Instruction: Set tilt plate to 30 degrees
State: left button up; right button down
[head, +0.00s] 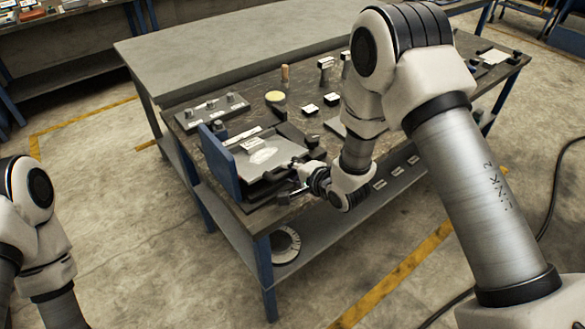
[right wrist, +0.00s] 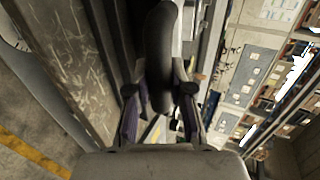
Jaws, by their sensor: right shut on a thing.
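The tilt plate (head: 280,160) is a flat grey plate with a paler patch on it. It sits at the table's near left corner, beside an upright blue side panel (head: 218,163), and looks slightly tilted, but I cannot read its angle. My right gripper (head: 300,174) is at the plate's near right edge. In the right wrist view the right gripper (right wrist: 159,108) has its two fingers on either side of a dark rounded handle (right wrist: 160,50) and is shut on it. How the handle joins the plate is hidden. My left gripper is out of view; only part of the left arm shows.
On the dark worktable (head: 305,75) stand a grey block with knobs (head: 212,112), a yellow-topped round piece (head: 275,97), a wooden peg (head: 285,74) and small white-topped blocks (head: 310,109). A grey disc (head: 285,245) lies on the lower shelf. The floor in front is clear.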

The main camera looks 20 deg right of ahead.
jog(key=shift+g+h, duration=0.3)
jog(key=shift+g, duration=0.3)
jog(key=r+p, duration=0.1)
jog(key=r, duration=0.1)
jog(key=w+r+p, duration=0.1)
jog(key=r+p, duration=0.1)
jog(key=shift+a, duration=0.15)
pick_arm(q)
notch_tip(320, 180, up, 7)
jog(key=p, duration=0.2)
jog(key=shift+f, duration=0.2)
pick_arm(e)
jog(key=shift+w+a+r, duration=0.2)
jog(key=shift+w+r, duration=0.45)
jog(key=shift+r, duration=0.3)
jog(key=c, duration=1.3)
grip_release()
jog(key=shift+f, duration=0.1)
